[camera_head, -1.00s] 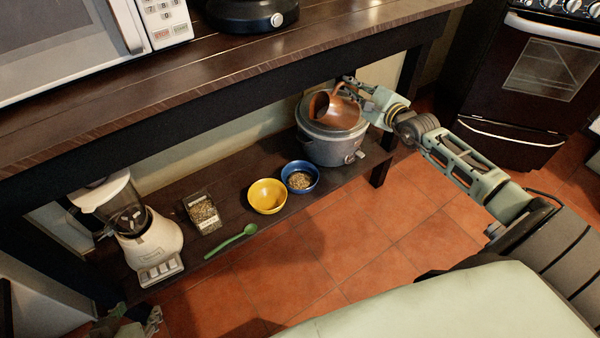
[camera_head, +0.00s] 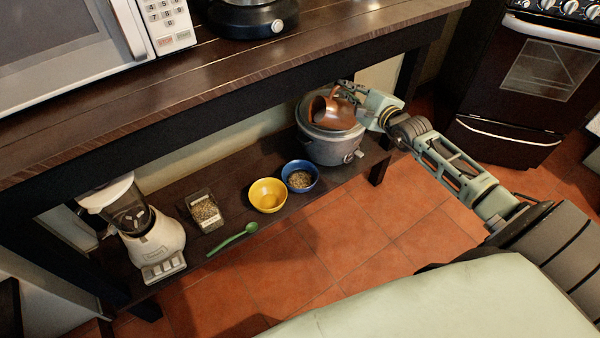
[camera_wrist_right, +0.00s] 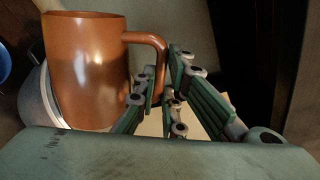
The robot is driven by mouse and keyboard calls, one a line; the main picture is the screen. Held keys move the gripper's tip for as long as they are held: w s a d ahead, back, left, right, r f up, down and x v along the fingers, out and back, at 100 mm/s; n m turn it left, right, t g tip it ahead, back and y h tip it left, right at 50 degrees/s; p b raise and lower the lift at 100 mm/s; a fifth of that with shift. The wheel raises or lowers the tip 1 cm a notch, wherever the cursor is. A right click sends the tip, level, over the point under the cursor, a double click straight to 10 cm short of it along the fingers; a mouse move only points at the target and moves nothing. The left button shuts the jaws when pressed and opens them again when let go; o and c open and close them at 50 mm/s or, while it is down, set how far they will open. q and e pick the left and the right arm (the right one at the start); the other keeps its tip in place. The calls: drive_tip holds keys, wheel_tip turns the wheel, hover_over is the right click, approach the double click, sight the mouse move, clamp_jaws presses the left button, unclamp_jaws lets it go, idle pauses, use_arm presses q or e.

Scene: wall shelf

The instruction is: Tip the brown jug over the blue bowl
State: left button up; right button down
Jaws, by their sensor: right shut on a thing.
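The brown jug (camera_head: 331,112) is held tilted above the grey pot, its mouth toward the left. My right gripper (camera_head: 350,92) is shut on its handle; the right wrist view shows the jug (camera_wrist_right: 88,65) and the fingers (camera_wrist_right: 160,85) at the handle. The blue bowl (camera_head: 300,166) stands on the lower shelf, left of and below the jug, with grainy brown contents. A blue edge (camera_wrist_right: 3,62) shows at the left of the right wrist view. My left gripper is out of view, except for possible blurred parts I cannot make out.
The grey pot (camera_head: 332,150) stands right of the blue bowl, under the jug. A yellow bowl (camera_head: 267,205), green spoon (camera_head: 232,239), clear container (camera_head: 204,228) and blender (camera_head: 152,245) are to the left. The thick tabletop edge (camera_head: 240,88) overhangs the lower shelf.

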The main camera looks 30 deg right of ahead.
sight(330, 111)
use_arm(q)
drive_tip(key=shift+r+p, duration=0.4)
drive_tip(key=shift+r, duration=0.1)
use_arm(e)
drive_tip(key=shift+w+a+r, duration=0.1)
drive_tip(key=shift+a+r, duration=0.05)
drive_tip(key=shift+r, duration=0.15)
drive_tip(key=shift+a+f+n, duration=0.1)
drive_tip(key=shift+f+n, duration=0.05)
drive_tip(key=shift+n, duration=0.15)
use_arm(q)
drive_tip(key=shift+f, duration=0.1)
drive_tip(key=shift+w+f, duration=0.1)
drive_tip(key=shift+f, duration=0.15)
use_arm(e)
drive_tip(key=shift+a+f, duration=0.15)
drive_tip(key=shift+a, duration=0.05)
use_arm(q)
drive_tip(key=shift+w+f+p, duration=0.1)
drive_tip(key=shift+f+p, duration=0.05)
drive_tip(key=shift+p, duration=0.15)
use_arm(e)
drive_tip(key=shift+a+f+n+h, duration=0.15)
drive_tip(key=shift+n+h, duration=0.15)
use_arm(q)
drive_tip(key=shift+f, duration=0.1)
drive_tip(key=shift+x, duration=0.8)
use_arm(e)
drive_tip(key=shift+w+a+f+n, duration=0.1)
drive_tip(key=shift+a+f+n, duration=0.2)
